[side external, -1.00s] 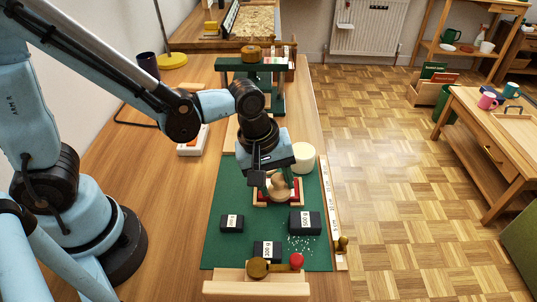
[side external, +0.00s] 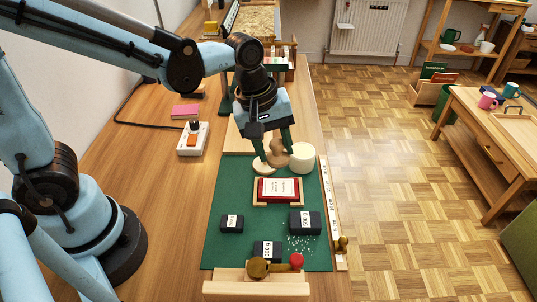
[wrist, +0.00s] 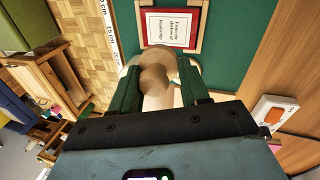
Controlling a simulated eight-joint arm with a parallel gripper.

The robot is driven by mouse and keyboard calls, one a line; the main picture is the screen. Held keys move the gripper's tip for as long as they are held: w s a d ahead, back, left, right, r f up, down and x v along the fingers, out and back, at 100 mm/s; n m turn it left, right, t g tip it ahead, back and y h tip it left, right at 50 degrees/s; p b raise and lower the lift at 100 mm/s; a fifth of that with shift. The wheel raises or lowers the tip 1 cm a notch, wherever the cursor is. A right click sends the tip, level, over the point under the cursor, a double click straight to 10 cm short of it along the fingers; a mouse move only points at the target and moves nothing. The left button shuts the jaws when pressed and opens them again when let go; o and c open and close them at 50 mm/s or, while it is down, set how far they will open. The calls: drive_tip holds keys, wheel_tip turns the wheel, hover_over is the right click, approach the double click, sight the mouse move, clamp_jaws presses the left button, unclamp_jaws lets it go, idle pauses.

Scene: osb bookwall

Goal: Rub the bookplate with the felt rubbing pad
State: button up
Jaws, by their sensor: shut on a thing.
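The bookplate (side external: 278,188), a white printed label with a red border, lies in a light wooden holder on the green mat. It also shows at the top of the wrist view (wrist: 172,28). My gripper (side external: 273,148) is shut on the felt rubbing pad, whose rounded brown wooden body (side external: 280,153) shows between the green fingers. In the wrist view the pad (wrist: 157,72) sits between both fingers. The gripper is behind the bookplate, towards the mat's far edge, and apart from it. The pad's underside is hidden, and I cannot tell its exact height.
A cream cylinder (side external: 302,158) stands just right of the pad, and a pale disc-like piece (side external: 263,168) lies at its left. Dark labelled blocks (side external: 305,222) and white grains stand nearer the front. A ruler (side external: 333,215) edges the bench. A white switch box (side external: 193,139) is at left.

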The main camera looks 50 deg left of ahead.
drive_tip(key=shift+w+v, duration=0.2)
drive_tip(key=shift+v, duration=0.95)
drive_tip(key=shift+d+r, duration=0.1)
drive_tip(key=shift+d, duration=0.05)
